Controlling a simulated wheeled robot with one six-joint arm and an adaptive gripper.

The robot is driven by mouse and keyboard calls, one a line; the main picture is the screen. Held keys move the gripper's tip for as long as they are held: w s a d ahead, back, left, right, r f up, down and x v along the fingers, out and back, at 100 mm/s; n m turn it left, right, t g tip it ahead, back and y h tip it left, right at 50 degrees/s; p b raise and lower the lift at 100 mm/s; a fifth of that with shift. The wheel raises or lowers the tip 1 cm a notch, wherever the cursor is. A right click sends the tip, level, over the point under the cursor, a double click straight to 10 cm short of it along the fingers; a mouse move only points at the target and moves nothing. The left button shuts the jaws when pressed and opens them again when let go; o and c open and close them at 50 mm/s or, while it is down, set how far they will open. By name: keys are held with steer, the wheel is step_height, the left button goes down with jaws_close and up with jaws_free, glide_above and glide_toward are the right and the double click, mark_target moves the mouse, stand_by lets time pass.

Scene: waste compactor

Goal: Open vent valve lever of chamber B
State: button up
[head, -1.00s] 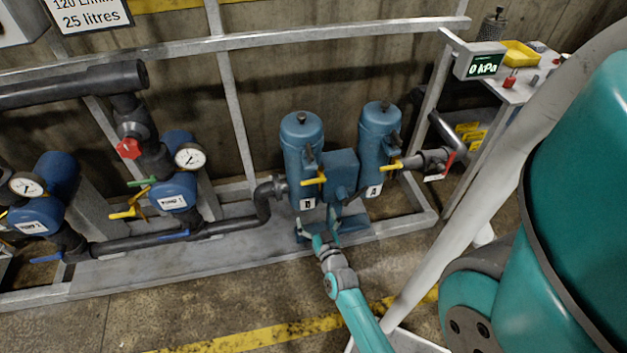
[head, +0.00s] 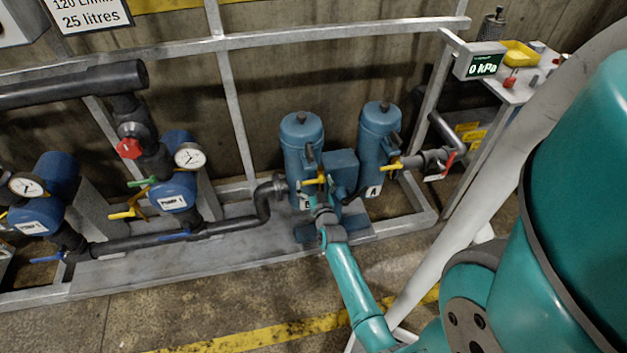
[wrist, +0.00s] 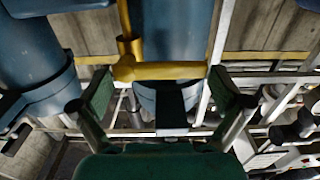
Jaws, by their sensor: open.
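The chamber labelled B (head: 302,135) is the left of two blue upright cylinders. Its yellow vent valve lever (head: 313,181) sticks out at the front, about halfway up, roughly level. In the wrist view the yellow lever (wrist: 172,71) lies crosswise in front of a blue cylinder, with a brass-coloured stem at its left end. My gripper (wrist: 160,80) is open, with one green finger on each side of the lever's span. In the head view my gripper (head: 318,194) is just below the lever and partly hides the B label. Whether a finger touches the lever, I cannot tell.
The chamber labelled A (head: 378,135) stands to the right with its own yellow lever (head: 392,166). A blue box (head: 342,170) sits between the chambers. A dark pipe (head: 262,210) joins from the left. A display (head: 481,63) reads 0 kPa. The floor in front is clear.

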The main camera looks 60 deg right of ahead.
steer(key=shift+w+d, duration=0.3)
steer(key=shift+d, duration=0.05)
steer(key=c, duration=1.3)
steer(key=shift+c, duration=0.2)
